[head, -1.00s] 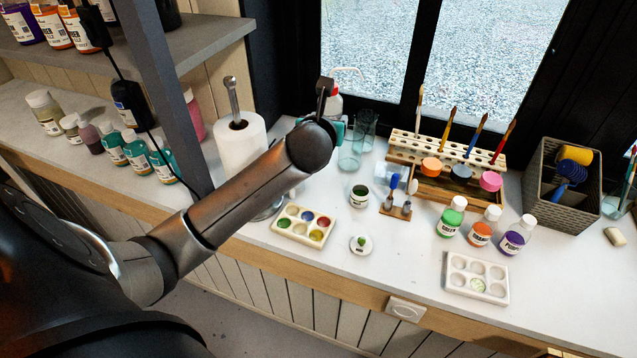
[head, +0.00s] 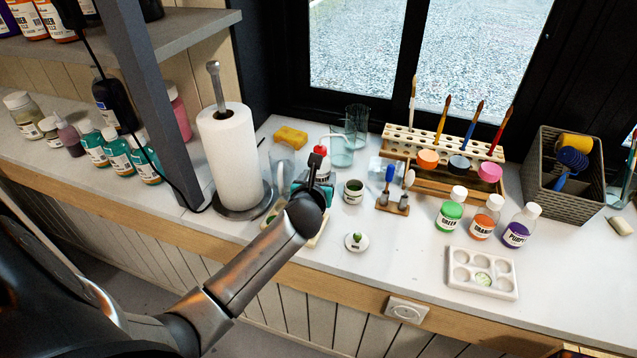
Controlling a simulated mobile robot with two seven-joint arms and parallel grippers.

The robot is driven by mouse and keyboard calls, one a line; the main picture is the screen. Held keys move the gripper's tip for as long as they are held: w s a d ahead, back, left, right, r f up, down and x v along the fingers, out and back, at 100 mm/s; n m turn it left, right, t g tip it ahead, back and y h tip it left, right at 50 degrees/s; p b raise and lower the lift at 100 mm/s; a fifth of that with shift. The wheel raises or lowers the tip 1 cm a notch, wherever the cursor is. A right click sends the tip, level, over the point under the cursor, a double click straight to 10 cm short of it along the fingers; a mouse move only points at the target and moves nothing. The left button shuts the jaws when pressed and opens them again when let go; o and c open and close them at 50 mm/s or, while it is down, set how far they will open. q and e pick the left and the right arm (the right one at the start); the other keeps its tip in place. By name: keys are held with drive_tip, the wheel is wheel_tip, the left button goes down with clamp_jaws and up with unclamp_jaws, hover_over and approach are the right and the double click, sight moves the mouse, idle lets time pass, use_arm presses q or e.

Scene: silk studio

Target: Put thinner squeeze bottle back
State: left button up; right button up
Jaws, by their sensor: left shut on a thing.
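The thinner squeeze bottle (head: 323,171) is a small white bottle with red on it and a thin pale curved spout. My left gripper (head: 316,182) is shut on it and covers part of its body. The bottle looks upright, left of the small open green jar (head: 353,191) and behind the left paint palette (head: 314,240). My arm hides most of that palette. I cannot tell whether the bottle's base touches the counter. My right gripper is not in view.
A paper towel roll (head: 229,158) stands left of my gripper. A yellow sponge (head: 291,136) and clear glasses (head: 342,151) are behind it. The brush rack (head: 440,148), paint bottles (head: 481,226) and a second palette (head: 480,273) are to the right. Bare counter (head: 400,255) lies in front.

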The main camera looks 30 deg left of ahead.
use_arm(q)
drive_tip(key=shift+f, duration=0.25)
drive_tip(key=o, duration=0.9)
drive_tip(key=shift+f, duration=0.1)
drive_tip(key=shift+r, duration=0.25)
drive_tip(key=p+v, duration=0.3)
drive_tip(key=v, duration=0.9)
drive_tip(key=shift+f, duration=0.15)
